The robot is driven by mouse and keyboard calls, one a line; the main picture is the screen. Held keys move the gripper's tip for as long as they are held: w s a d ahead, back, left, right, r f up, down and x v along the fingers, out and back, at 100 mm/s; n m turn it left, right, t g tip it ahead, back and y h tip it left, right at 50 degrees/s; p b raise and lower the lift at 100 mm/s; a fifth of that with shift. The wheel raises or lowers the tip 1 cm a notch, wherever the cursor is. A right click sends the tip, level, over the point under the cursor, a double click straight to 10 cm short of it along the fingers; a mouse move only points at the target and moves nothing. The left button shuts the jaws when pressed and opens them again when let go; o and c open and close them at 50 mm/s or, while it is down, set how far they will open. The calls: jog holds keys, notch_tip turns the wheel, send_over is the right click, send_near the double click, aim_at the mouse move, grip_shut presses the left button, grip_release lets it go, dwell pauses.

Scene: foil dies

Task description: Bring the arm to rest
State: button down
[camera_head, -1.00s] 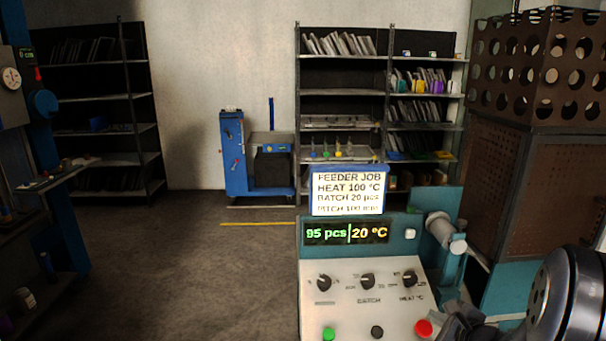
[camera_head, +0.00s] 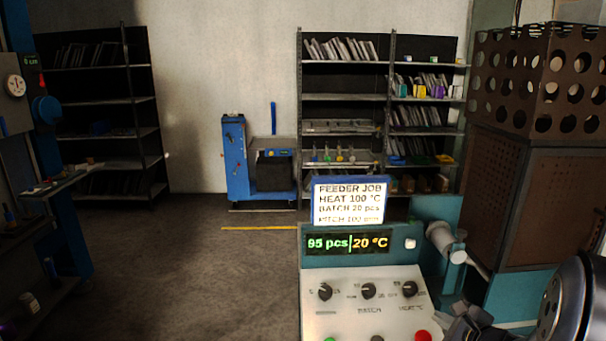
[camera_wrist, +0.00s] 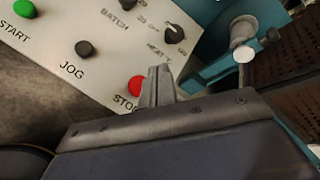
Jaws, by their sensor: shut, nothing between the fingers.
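My gripper (camera_wrist: 158,85) shows in the wrist view with its fingers together and nothing between them. It is in front of the control panel (camera_wrist: 75,62), and its fingertips appear just right of the red STOP button (camera_wrist: 136,88). I cannot tell whether they touch the panel. In the head view my gripper (camera_head: 468,322) is dark and partly cut off at the lower right, beside the feeder's white panel (camera_head: 345,312) and its red button (camera_head: 423,336). My arm's rounded joint fills the lower right corner.
The feeder display (camera_head: 347,243) reads 95 pcs and 20 °C, below a job card (camera_head: 349,201). A teal bracket with a grey cylinder (camera_head: 441,238) stands close to my gripper. A brown perforated cabinet (camera_head: 535,190) is at right. The floor (camera_head: 180,270) at left is open.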

jog(key=f+b, duration=0.1)
jog(key=w+f+b, duration=0.1)
jog(key=f, duration=0.1)
jog(key=f+b, duration=0.1)
jog(key=f, duration=0.1)
jog(key=shift+w+f+b, duration=0.2)
jog(key=shift+w+b, duration=0.1)
jog(key=shift+b, duration=0.1)
jog(key=shift+f+b, duration=0.1)
jog(key=shift+b, duration=0.75)
jog(key=shift+b, duration=0.35)
jog(key=shift+r+p, duration=0.3)
jog(key=shift+p, duration=0.05)
jog(key=p, duration=0.3)
jog(key=shift+r, duration=0.2)
